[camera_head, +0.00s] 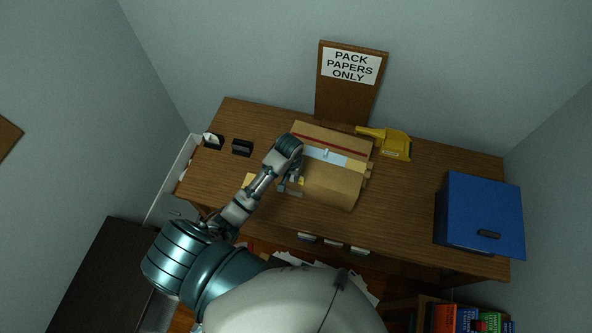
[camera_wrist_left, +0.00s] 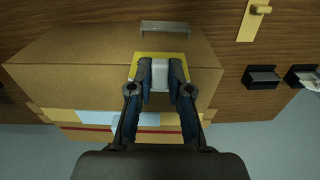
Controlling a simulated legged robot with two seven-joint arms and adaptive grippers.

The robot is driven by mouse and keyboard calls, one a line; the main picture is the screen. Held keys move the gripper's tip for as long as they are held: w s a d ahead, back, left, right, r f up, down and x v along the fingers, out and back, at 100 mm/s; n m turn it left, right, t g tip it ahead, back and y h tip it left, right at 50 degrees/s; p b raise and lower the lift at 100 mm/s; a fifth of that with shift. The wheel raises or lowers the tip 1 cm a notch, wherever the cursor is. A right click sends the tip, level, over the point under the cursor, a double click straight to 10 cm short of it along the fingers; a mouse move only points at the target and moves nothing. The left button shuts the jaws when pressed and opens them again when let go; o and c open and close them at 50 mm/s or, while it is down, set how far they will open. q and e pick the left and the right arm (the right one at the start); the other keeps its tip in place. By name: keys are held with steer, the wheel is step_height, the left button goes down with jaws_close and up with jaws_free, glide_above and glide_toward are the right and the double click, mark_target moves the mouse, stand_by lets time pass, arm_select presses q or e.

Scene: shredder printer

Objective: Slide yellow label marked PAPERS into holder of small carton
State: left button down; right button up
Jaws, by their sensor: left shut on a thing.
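My left gripper (camera_head: 293,181) is over the carton's left side. In the wrist view, the left gripper (camera_wrist_left: 160,78) is shut on a pale grip block on the yellow label (camera_wrist_left: 143,58). The label lies over the carton's face, partly hidden by the fingers; no lettering is readable. The grey metal holder (camera_wrist_left: 178,27) is just beyond the label, with a small gap between them in the picture. My right gripper is not in view.
A second yellow piece with a knob (camera_wrist_left: 246,25) lies on the desk beside the carton. Two black items (camera_head: 242,147) are at the desk's left. A yellow tape dispenser (camera_head: 396,146) stands behind right, and a blue box (camera_head: 478,210) at far right.

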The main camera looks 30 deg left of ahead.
arm_select(q)
steer(key=f, duration=0.3)
steer(key=shift+s+a+f+b, duration=0.1)
steer(key=shift+s+a+b, duration=0.05)
steer(key=shift+s+b, duration=0.2)
steer(key=shift+f, duration=0.55)
steer(key=shift+a+f+p, duration=0.2)
steer(key=shift+a+f, duration=0.15)
steer(key=shift+f, duration=0.35)
steer(key=shift+a+f+p, duration=0.15)
steer(key=shift+a+f, duration=0.15)
steer(key=shift+f, duration=0.35)
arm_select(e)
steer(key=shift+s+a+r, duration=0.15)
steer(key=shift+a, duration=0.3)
